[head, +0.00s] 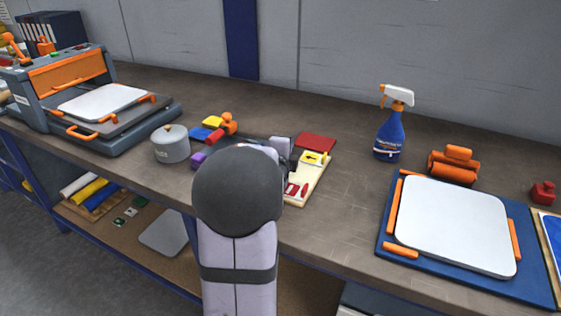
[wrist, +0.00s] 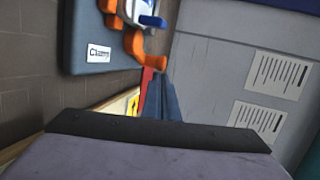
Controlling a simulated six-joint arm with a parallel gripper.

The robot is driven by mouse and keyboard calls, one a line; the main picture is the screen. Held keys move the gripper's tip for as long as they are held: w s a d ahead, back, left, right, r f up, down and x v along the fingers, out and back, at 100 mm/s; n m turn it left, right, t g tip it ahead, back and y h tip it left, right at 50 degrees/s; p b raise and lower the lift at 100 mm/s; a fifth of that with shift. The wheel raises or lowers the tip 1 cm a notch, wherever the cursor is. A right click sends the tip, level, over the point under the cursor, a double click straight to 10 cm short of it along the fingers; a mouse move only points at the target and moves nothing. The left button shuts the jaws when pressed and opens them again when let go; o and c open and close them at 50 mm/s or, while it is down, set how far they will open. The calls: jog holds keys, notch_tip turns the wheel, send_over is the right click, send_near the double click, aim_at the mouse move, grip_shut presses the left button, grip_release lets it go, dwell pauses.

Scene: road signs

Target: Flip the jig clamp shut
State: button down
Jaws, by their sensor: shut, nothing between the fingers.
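The jig clamp shows in the wrist view as a dark grey-blue base (wrist: 85,30) with a label reading "Clamp" (wrist: 98,52). Orange clamp parts (wrist: 133,42) and a blue and white piece (wrist: 148,14) sit at its right edge. In the head view an orange part (head: 228,124) stands left of my arm; the rest of that area is largely hidden by the arm. My gripper (wrist: 160,78) is shut and empty, its fingertips close below the orange parts in the wrist view. Whether they touch cannot be told. A red piece (wrist: 146,84) shows beside the fingers.
A cream tray (head: 318,186) with yellow and red pieces lies right of my arm, a red square (head: 316,142) behind it. A grey pot (head: 171,144) stands left. A spray bottle (head: 389,130) and white plate on a blue board (head: 385,245) are right.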

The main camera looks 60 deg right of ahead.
jog(key=shift+w+d+f+b, duration=0.1)
jog(key=shift+w+d+b, duration=0.15)
jog(key=shift+d+b, duration=0.4)
jog(key=shift+w, duration=0.1)
jog(key=shift+a, duration=0.15)
dwell(1.4)
jog(key=shift+b+v, duration=0.5)
jog(key=shift+v, duration=3.1)
